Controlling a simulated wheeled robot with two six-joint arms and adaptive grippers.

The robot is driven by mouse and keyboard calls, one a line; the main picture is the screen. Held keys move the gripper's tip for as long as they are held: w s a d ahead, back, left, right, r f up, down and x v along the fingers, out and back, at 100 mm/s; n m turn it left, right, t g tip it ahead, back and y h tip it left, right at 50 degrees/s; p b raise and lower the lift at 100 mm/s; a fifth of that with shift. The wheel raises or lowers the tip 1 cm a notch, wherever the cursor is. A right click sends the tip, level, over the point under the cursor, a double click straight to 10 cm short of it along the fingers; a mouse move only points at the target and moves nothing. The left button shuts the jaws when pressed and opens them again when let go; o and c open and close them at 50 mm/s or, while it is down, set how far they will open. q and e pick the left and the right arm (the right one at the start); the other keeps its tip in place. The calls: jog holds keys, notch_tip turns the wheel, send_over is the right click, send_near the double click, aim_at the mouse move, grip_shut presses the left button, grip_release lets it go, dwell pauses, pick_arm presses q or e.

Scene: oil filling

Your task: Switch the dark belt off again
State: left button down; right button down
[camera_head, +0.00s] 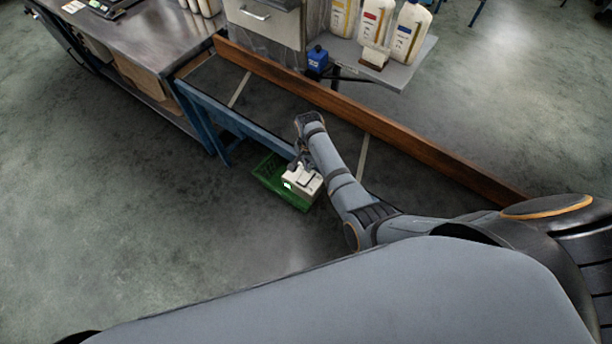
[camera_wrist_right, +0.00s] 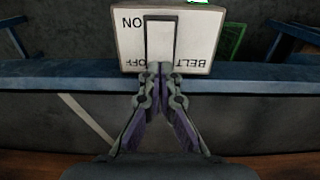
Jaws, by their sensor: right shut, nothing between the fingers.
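The dark belt (camera_head: 270,105) runs diagonally between a blue frame and a brown wooden rail. A pale switch box (camera_head: 306,186) is at the belt's near side. In the right wrist view the box (camera_wrist_right: 198,45) shows upside-down labels ON, OFF and BELT around a light rocker (camera_wrist_right: 161,42). A bright green light (camera_wrist_right: 200,2) shows at the box's edge. My right gripper (camera_head: 300,166) is shut and empty. Its fingertips (camera_wrist_right: 160,68) are together at the OFF end of the rocker; whether they touch it I cannot tell. My left gripper is not in view.
A green crate (camera_head: 268,172) stands on the floor below the box. The blue frame (camera_wrist_right: 250,78) crosses under the fingertips. The wooden rail (camera_head: 400,140) bounds the far side. White bottles (camera_head: 376,22) and a blue container (camera_head: 317,60) stand beyond it. A steel bench (camera_head: 150,40) is at left.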

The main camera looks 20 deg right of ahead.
jog(key=shift+f+b, duration=0.75)
jog(key=shift+f, duration=0.4)
dwell(0.4)
notch_tip(320, 180, up, 7)
jog(key=p, duration=0.8)
jog(key=shift+r, duration=0.1)
dwell(0.4)
